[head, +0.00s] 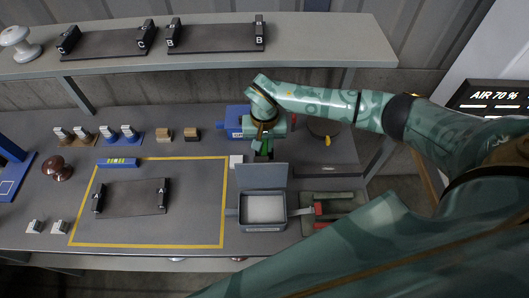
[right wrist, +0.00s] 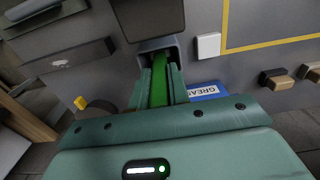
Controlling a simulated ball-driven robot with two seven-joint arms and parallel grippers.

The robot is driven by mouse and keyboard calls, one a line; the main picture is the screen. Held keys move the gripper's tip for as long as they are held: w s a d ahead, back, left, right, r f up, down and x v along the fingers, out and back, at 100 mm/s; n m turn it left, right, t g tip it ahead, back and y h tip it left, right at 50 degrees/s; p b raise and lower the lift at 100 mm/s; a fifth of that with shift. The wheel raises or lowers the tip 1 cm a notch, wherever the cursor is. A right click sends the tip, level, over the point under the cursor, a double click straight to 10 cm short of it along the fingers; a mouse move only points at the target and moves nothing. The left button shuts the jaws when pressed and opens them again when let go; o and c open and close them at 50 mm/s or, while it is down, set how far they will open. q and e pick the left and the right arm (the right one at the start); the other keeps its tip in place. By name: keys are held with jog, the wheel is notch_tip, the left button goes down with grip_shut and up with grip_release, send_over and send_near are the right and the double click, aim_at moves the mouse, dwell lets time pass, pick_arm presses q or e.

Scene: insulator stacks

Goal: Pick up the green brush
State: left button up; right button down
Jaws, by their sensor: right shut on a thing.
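The green brush (right wrist: 160,80) is between the two fingers of my right gripper (right wrist: 160,88) in the right wrist view. Its far end reaches toward a grey box-like holder (right wrist: 158,44); I cannot tell whether it is inside. In the head view my right gripper (head: 264,146) points down behind the raised lid (head: 262,175) of a grey box (head: 263,226), and only a little green shows at its fingers. It is shut on the brush. My left gripper is not in view.
A blue grease box (head: 234,120) stands close to my right gripper and shows in the wrist view (right wrist: 206,90). A yellow-taped area (head: 195,205) is at left. A shelf (head: 330,35) runs above.

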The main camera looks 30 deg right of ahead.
notch_tip(320, 180, up, 10)
jog(key=shift+r+p, duration=0.1)
jog(key=shift+p, duration=0.45)
dwell(0.5)
